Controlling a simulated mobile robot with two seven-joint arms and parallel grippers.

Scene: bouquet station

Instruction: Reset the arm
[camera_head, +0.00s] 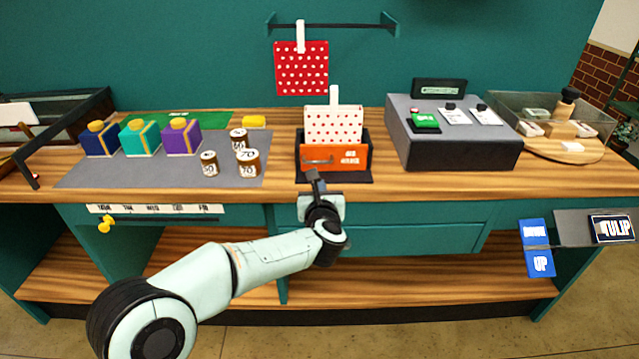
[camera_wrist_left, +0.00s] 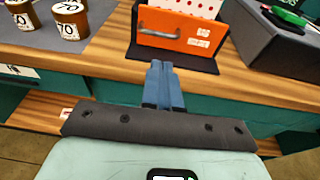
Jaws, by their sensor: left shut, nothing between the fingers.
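My left arm reaches in from the lower left in the head view. Its gripper (camera_head: 314,177) is in front of the counter's front edge, just below the orange drawer box (camera_head: 335,157). In the left wrist view the two blue fingers of the gripper (camera_wrist_left: 162,72) are pressed together with nothing between them. They point toward the orange box (camera_wrist_left: 180,38) and its grey handle, with a gap between. My right gripper does not show in either view.
The wooden counter (camera_head: 300,186) holds blue, teal and purple boxes, several labelled jars (camera_head: 248,163) on a grey mat (camera_head: 100,177), and a grey console (camera_head: 455,150). A TULIP sign (camera_head: 612,228) juts out at the right. A red dotted cloth (camera_head: 301,70) hangs above.

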